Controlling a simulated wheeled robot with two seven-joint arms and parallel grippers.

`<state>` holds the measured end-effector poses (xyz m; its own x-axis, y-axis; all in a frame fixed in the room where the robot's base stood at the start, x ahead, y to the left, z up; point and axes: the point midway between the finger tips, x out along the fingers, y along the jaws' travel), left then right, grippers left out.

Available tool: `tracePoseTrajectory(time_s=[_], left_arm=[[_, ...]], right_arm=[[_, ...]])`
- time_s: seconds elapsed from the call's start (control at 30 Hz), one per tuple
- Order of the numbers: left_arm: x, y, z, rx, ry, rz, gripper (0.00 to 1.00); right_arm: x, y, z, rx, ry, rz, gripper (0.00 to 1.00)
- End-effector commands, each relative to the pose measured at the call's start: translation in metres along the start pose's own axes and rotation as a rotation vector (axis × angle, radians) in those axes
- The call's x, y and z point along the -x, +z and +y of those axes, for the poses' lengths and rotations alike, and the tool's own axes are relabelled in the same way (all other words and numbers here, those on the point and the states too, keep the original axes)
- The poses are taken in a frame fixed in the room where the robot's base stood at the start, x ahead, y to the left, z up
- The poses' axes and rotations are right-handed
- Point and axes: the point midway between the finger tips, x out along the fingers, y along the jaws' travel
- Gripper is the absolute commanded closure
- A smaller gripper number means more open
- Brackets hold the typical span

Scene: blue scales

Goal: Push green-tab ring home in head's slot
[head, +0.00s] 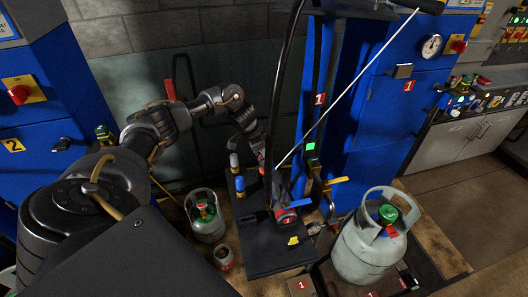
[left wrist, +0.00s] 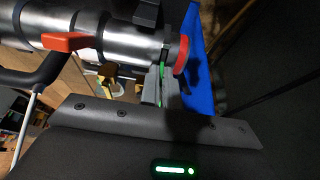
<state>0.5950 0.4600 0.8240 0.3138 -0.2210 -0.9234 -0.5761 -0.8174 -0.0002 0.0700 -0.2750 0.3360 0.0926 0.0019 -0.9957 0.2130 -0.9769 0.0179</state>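In the left wrist view a metal cylindrical head (left wrist: 100,45) lies across the upper left, with a red lever (left wrist: 65,41) and an orange-red end ring (left wrist: 181,55). A thin green edge (left wrist: 162,86), possibly the ring's tab, shows just left of that end. The slot cannot be made out. My left gripper (head: 262,155) reaches from the left to the black hose in the head view, where its fingers are small and partly hidden. Dark finger-like parts stand close to the green edge in the wrist view; whether they grip it is unclear. My right gripper is not in view.
A blue scale column (head: 345,110) marked 1 stands behind a black platform (head: 265,262). A small grey cylinder (head: 207,226) is left of the platform, a larger one (head: 372,245) right. A black hose (head: 283,95) and a thin white rod (head: 345,90) cross the space above.

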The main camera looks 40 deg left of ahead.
Motion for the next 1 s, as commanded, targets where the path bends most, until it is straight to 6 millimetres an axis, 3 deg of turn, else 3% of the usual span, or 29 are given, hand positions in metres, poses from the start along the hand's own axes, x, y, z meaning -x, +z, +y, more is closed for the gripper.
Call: tracePoseTrajectory(time_s=[0.03, 0.2, 0.67, 0.83, 1.0], left_arm=[[-0.001, 0.001, 0.0, 0.0, 0.0, -0.002, 0.92], [-0.002, 0.001, 0.001, 0.0, 0.002, -0.003, 0.71], [-0.003, 0.002, 0.002, -0.001, 0.004, -0.006, 0.71], [0.024, 0.002, 0.0, -0.002, 0.0, -0.002, 0.71], [0.06, 0.001, 0.0, -0.001, -0.002, 0.0, 0.71]], right_arm=[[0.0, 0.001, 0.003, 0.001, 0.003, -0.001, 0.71], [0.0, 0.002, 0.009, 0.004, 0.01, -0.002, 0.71], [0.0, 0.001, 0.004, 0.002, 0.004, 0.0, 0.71], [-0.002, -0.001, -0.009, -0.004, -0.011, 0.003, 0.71], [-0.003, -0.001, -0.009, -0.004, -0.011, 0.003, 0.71]])
